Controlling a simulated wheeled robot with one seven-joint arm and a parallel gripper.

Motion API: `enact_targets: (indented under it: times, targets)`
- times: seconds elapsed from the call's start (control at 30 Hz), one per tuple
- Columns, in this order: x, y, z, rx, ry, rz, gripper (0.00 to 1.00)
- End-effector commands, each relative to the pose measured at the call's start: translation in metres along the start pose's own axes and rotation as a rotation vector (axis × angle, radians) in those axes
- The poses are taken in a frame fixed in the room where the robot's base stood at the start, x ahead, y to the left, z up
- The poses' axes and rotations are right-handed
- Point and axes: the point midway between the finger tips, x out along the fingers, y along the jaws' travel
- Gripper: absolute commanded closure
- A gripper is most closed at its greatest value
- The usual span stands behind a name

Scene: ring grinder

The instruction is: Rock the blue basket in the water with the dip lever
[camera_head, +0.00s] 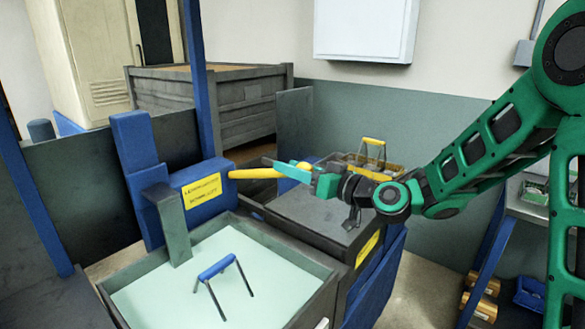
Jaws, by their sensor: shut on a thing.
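The yellow dip lever (248,173) sticks out to the right from a blue housing (200,190) with a yellow label. My gripper (292,170) is shut on the lever near its outer end; its teal fingers partly hide that end. The blue basket shows only as a blue handle bar (217,266) on thin dark legs that go down into the pale green water (270,285). The basket's body is hidden under the surface. The water fills a grey tank (325,290) in front of the housing.
A grey cabinet top (315,215) lies under my gripper. Behind it stands a tray with a yellow-handled carrier (373,141). A blue post (200,70) rises behind the housing. A shelf with a blue bin (530,292) is at the right. Bare floor shows between cabinet and shelf.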

Motion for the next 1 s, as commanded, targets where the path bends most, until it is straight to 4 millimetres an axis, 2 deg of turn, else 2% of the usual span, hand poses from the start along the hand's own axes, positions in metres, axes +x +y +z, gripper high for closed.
enact_targets:
  times: [0.03, 0.07, 0.1, 0.4, 0.53, 0.67, 1.0]
  targets:
    - [-0.002, 0.005, -0.002, -0.002, 0.005, 0.011, 1.00]
    - [-0.002, 0.005, -0.002, -0.002, 0.005, 0.010, 0.56]
    - [-0.002, 0.004, -0.002, -0.002, 0.005, 0.009, 0.46]
    - [0.001, -0.001, -0.001, -0.001, 0.002, 0.001, 0.45]
    - [-0.005, -0.002, -0.001, 0.000, 0.001, 0.000, 0.45]
    - [-0.024, -0.001, -0.001, 0.001, 0.001, 0.002, 0.45]
    - [-0.085, 0.002, 0.000, 0.001, 0.002, 0.005, 0.45]
